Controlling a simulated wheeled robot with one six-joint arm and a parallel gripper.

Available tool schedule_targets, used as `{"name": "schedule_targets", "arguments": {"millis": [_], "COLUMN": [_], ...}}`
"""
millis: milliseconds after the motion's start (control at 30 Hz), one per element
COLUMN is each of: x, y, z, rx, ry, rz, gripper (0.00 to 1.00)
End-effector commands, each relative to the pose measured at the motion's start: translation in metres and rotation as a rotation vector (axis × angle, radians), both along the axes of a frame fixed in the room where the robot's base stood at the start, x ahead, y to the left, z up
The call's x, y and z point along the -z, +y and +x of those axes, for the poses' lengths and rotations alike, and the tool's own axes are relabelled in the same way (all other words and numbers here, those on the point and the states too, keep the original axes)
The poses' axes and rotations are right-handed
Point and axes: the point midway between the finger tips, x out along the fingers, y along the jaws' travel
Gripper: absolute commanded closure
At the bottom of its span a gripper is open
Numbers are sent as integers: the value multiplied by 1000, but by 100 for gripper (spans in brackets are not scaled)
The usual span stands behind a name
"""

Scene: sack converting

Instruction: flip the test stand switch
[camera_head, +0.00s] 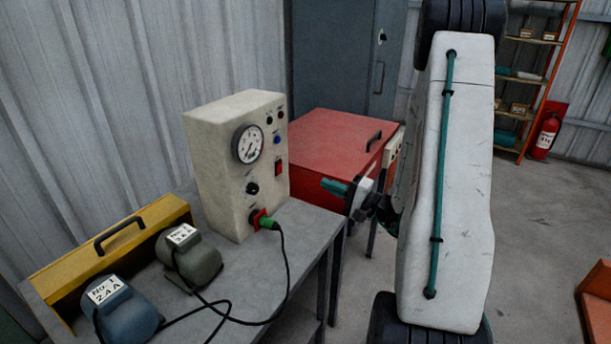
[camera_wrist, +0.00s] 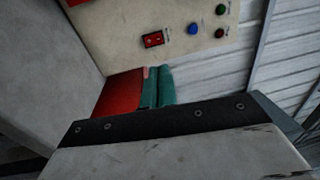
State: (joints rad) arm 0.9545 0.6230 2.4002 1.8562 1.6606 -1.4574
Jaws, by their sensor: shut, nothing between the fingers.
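The test stand (camera_head: 215,165) is a cream box with a round gauge, standing on a grey bench. Its red switch (camera_head: 278,168) sits on the front panel below a blue button. In the wrist view the red switch (camera_wrist: 153,39) shows just beyond my fingertips, unobstructed. I cannot tell which way the switch is set. My gripper (camera_head: 329,186) is right of the panel, its teal fingers pointing at it with a visible gap between. In the wrist view my gripper (camera_wrist: 159,72) is shut with its fingers together and empty.
A green plug (camera_head: 268,223) with a black cable is in the panel's lower socket. Two motors, one grey-green (camera_head: 190,258) and one blue (camera_head: 122,312), and a yellow box (camera_head: 110,245) share the grey bench (camera_head: 310,228). A red cabinet (camera_head: 335,140) stands behind my gripper.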

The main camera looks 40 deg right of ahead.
Motion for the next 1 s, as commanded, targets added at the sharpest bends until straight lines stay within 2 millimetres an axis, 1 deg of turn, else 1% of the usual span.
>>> {"name": "schedule_targets", "arguments": {"millis": [167,400,600,800,1000], "x": [-4,-11,-15,-17,-17], "y": [12,31,42,46,47], "z": [28,77,108,123,125], "rx": [-9,-10,-8,-5,-5], "ry": [-1,-1,0,1,2], "rz": [-1,-1,0,-1,0], "gripper": [100,100,100,100,100]}}
